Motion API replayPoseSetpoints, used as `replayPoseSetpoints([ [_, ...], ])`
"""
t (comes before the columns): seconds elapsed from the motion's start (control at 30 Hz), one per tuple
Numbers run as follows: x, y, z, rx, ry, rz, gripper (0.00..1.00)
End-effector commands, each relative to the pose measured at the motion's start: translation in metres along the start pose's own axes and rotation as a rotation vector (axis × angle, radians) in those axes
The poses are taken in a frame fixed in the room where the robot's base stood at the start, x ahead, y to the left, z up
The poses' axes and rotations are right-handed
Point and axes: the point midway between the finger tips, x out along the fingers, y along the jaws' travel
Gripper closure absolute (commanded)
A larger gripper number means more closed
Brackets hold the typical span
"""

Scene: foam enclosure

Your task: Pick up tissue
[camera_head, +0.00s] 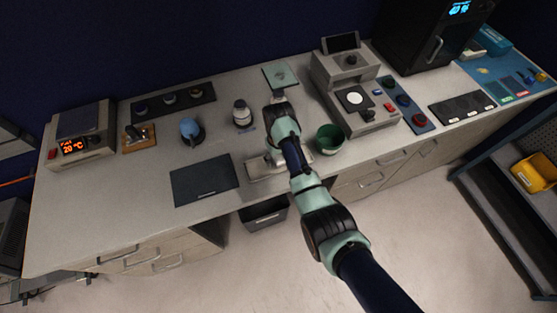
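I cannot make out a tissue with certainty in this view. A pale tray or mat (268,174) lies near the front edge of the bench, below my wrist. My arm reaches in from the lower right over the bench. My gripper (273,157) appears to be at its end, low over this pale tray and largely hidden by my own wrist. Its fingers are too small and covered to show whether they are open or hold anything.
A green cup (329,139) stands just right of my wrist. A white bottle (242,114) and a blue squeeze bottle (191,130) stand to the left. A dark flat plate (204,181) lies at the front. A grey instrument (348,81) stands behind the cup.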

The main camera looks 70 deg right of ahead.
Motion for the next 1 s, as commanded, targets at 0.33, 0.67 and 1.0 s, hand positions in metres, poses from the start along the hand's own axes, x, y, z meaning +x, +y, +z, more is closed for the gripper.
replayPoseSetpoints([
  [0.33,0.000,0.000,0.000,0.000,0.000,0.000,0.75],
  [0.67,-0.007,0.000,-0.001,0.000,0.002,0.000,0.75],
  [1.0,-0.089,0.000,-0.002,0.000,0.007,0.001,0.75],
])
